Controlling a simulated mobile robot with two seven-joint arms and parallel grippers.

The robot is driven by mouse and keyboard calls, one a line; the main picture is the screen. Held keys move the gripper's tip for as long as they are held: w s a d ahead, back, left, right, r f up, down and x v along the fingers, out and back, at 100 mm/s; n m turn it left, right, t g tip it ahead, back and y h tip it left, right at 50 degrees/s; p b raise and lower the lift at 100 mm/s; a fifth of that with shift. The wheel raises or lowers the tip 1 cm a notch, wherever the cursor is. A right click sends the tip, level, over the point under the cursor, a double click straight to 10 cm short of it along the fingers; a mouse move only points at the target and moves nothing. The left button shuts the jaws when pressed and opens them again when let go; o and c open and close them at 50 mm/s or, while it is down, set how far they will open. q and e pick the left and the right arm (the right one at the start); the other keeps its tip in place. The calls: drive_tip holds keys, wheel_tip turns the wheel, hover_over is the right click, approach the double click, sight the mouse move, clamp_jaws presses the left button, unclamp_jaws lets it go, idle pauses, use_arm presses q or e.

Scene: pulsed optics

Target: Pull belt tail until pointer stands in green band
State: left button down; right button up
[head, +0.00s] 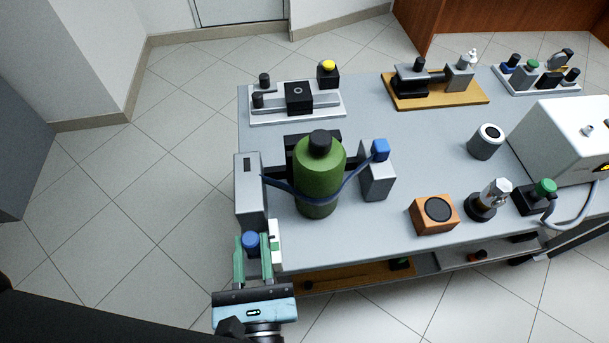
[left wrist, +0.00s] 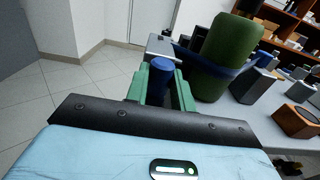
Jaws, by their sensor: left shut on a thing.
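A green bottle (head: 318,180) with a black cap stands upright near the table's left edge. A blue belt (head: 347,183) runs across its front between a grey block on the left (head: 248,190) and a grey block with a blue top (head: 377,178) on the right. My left gripper (head: 255,248), with green fingers, is shut on the blue belt tail end (head: 250,239), below the left block. The blue end also shows between the fingers in the left wrist view (left wrist: 162,74). A white strip with green (head: 274,242) is partly hidden by a finger; I cannot make out the pointer. My right gripper is not in view.
The grey table (head: 390,232) holds a rail fixture (head: 297,100) at the back, an orange block (head: 435,214), a grey cylinder (head: 486,142) and a white box (head: 565,140) on the right. A lower shelf runs under the front edge. Floor left of the table is clear.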

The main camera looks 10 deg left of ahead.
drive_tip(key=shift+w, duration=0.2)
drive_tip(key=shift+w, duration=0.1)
use_arm(q)
drive_tip(key=shift+s, duration=0.2)
drive_tip(key=shift+s+d, duration=0.2)
drive_tip(key=shift+s, duration=0.3)
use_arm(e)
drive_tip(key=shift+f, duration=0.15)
use_arm(q)
drive_tip(key=c, duration=1.5)
unclamp_jaws()
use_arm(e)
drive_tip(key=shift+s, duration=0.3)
